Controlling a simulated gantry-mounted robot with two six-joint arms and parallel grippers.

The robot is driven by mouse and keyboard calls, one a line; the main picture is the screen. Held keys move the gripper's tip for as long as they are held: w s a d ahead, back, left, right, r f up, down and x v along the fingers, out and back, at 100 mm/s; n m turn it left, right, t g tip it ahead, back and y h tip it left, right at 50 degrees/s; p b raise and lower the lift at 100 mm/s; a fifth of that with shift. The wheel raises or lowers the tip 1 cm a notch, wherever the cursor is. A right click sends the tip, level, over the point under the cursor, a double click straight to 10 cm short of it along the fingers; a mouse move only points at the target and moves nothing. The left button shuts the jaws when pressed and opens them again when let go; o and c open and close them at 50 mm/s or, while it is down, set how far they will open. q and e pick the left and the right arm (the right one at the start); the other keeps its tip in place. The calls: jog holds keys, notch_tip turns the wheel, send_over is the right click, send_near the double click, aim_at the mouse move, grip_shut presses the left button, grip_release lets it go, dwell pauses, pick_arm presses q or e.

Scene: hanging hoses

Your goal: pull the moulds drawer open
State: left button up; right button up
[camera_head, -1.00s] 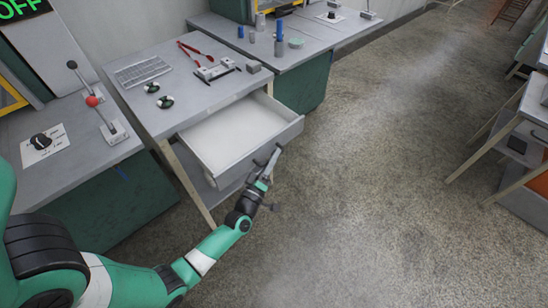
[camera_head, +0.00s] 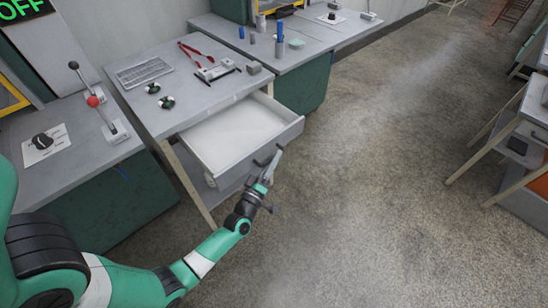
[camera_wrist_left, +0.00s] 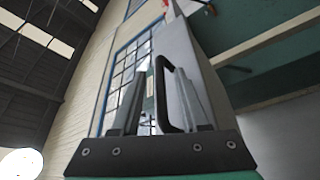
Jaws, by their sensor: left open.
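The moulds drawer (camera_head: 238,135) stands pulled out of the grey workbench, and its pale inside shows empty in the head view. Its dark handle (camera_head: 262,162) is on the front panel. My left gripper (camera_head: 273,166) is at the drawer front, by the handle. In the left wrist view its two fingers (camera_wrist_left: 160,92) stand apart, with the black handle loop (camera_wrist_left: 166,88) showing between them. I cannot tell whether either finger touches it. The drawer's front panel (camera_wrist_left: 189,48) rises behind the fingers. My right gripper is in neither view.
The workbench top (camera_head: 205,105) above the drawer carries a grid tray (camera_head: 143,71), red-handled pliers (camera_head: 195,52) and two small round parts. A lever panel (camera_head: 105,115) stands to the left. The concrete floor (camera_head: 370,170) in front of the drawer is clear.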

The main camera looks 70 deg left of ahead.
pick_arm(q)
jog(key=p+v, duration=0.2)
jog(key=v, duration=0.9)
